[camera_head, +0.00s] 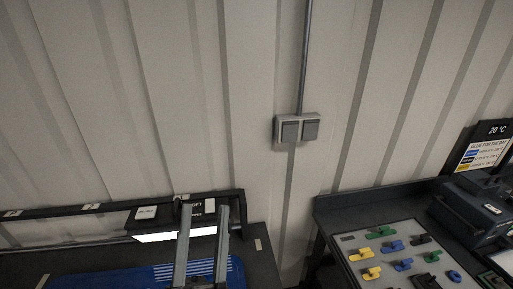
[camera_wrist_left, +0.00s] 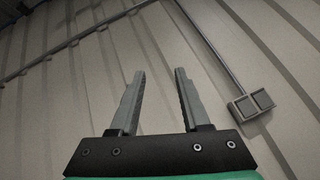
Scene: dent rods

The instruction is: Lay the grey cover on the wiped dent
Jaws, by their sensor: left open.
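My left gripper (camera_head: 203,243) rises from the bottom edge in the head view, in front of the left bench. Its two grey fingers stand apart with nothing between them. The left wrist view also shows the open fingers (camera_wrist_left: 159,85), pointing at the bare corrugated wall. A blue panel (camera_head: 120,277) lies on the left bench, partly cut off by the frame and partly behind my fingers. No grey cover and no dent can be made out in either view. My right gripper is not in view.
A double wall switch (camera_head: 298,129) hangs on the wall. A shelf rail (camera_head: 80,209) runs behind the left bench. The right bench (camera_head: 375,199) carries a board (camera_head: 367,243) with several coloured pieces, a dark device (camera_head: 478,212) and a sign (camera_head: 484,149). A gap separates the benches.

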